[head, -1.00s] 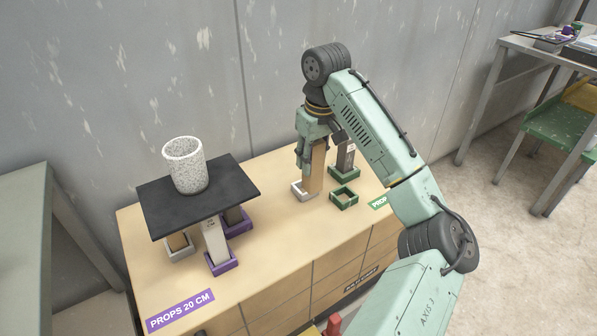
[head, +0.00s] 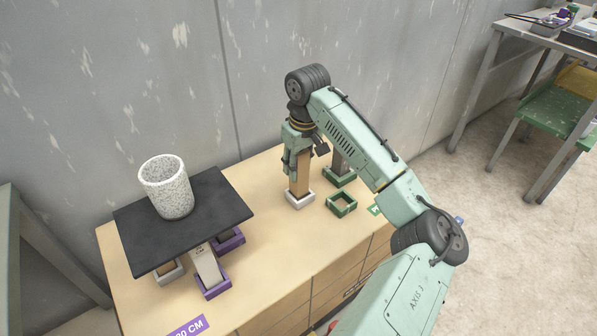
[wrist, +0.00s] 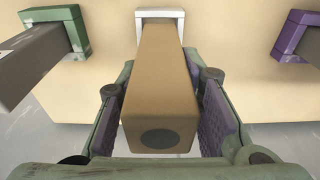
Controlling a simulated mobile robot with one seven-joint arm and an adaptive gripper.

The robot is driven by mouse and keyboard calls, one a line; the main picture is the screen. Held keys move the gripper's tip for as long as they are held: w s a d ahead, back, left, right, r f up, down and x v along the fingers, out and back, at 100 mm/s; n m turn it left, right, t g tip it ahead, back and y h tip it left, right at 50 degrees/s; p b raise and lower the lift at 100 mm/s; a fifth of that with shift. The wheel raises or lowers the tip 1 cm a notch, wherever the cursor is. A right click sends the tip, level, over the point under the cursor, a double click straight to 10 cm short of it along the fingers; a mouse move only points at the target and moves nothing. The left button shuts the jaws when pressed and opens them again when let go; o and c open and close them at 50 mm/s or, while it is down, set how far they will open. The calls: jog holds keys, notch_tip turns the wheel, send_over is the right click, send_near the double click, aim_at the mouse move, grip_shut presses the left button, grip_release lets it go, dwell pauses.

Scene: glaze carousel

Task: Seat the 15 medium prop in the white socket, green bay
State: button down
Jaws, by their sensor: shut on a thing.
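My gripper (head: 292,160) is shut on a tan square prop (head: 299,178), which stands upright. In the wrist view the prop (wrist: 162,75) lies between my two finger pads, its dark-dotted end towards the camera. The white socket (head: 300,201) is at the prop's lower end, and the prop's foot appears within its rim. In the wrist view the white socket (wrist: 160,14) shows at the prop's far end. How deep the foot sits is hidden. A green socket (head: 340,180) behind it holds a grey prop (head: 341,161). Another green socket (head: 342,204) looks empty.
A black slab (head: 220,190) rests at the left on props in purple (head: 213,288) and white (head: 169,273) sockets. A speckled cup (head: 166,187) stands on the slab. The wall is close behind. The bench top between slab and white socket is clear.

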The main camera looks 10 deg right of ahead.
aim_at(303, 152)
notch_tip(303, 152, down, 3)
jog(key=shift+r, duration=0.2)
jog(key=c, duration=1.1)
grip_release()
jog(key=r, duration=0.4)
jog(key=s+r, duration=0.1)
jog(key=r, duration=0.3)
jog(key=r+b, duration=0.1)
jog(key=r, duration=0.3)
jog(key=shift+s+d, duration=0.15)
jog(key=shift+d, duration=0.15)
jog(key=shift+d+f, duration=0.1)
